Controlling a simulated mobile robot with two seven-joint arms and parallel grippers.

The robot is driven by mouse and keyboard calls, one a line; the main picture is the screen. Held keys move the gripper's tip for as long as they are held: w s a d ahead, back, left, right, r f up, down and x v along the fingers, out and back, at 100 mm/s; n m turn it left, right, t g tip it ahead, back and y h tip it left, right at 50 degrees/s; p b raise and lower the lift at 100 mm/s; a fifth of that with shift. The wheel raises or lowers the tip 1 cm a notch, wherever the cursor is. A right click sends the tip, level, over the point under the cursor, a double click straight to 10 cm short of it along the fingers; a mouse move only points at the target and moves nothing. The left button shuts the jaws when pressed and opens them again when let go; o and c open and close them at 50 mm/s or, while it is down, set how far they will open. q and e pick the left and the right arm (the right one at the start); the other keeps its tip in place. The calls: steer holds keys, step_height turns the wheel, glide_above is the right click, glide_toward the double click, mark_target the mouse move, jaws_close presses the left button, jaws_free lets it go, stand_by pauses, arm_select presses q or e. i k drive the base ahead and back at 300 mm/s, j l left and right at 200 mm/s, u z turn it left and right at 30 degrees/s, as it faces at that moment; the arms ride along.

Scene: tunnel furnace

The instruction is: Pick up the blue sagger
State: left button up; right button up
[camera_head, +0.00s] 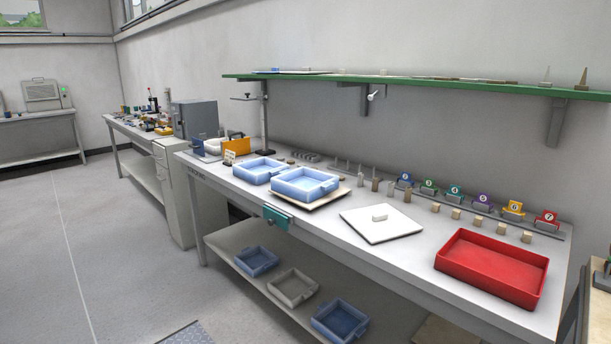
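Two light blue saggers, open square trays with raised rims, stand on the white workbench (375,262). The left light blue sagger (259,178) sits toward the back left of the bench. The right light blue sagger (305,195) is larger in view and rests on a thin cream board (322,203). On the shelf below are a darker blue tray (256,268) and another darker blue tray (340,331) at the bottom edge. I cannot tell which one is the task's blue sagger. Neither of my grippers shows in this view.
A red tray (463,284) stands at the bench's right end. A white lid with a handle (381,239) lies mid-bench. Numbered coloured tags with small blocks line the back. A green shelf (400,80) overhangs the bench. A grey tray (292,287) sits below. Floor at left is clear.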

mark_target(307, 185)
steer(key=i+j+z, duration=0.1)
steer(key=z, duration=0.75)
steer(key=j+z, duration=0.7)
steer(key=k+j+z, duration=0.1)
steer(key=j+z, duration=0.2)
steer(key=j, duration=1.15)
steer(key=k+j+z, duration=0.1)
steer(key=j, duration=0.3)
